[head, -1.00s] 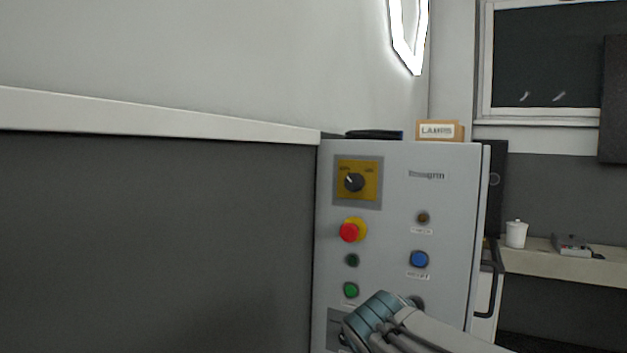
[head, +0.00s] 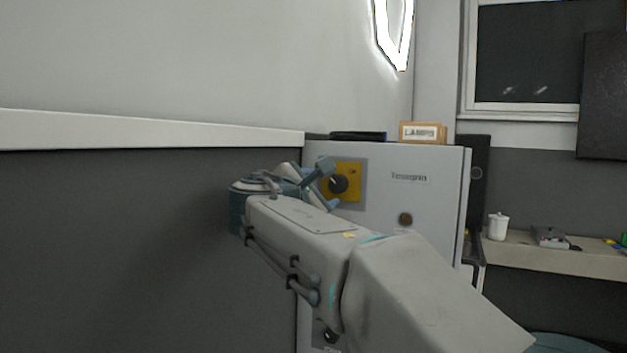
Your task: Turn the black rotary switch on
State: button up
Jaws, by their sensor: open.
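The black rotary switch (head: 339,184) sits on a yellow plate (head: 352,170) at the upper left of the grey control cabinet's front. Its knob is partly in view, with my gripper just left of it. My gripper (head: 327,183) is open, with one finger above and one below the level of the knob. I cannot tell whether the fingers touch the knob. The pointer's angle is not clear in this view.
The grey cabinet (head: 440,200) stands against the wall. My arm hides most of its buttons; a brownish lamp (head: 405,219) still shows. Another dark knob (head: 328,335) shows low on the cabinet. A labelled box (head: 423,132) sits on top. A shelf (head: 550,258) holds a white cup (head: 498,226).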

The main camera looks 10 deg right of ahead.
aim_at(336, 183)
jog(key=p+x, duration=0.2)
jog(key=x, duration=0.7)
jog(key=shift+w+d, duration=0.1)
jog(key=shift+w, duration=0.05)
jog(key=c, duration=1)
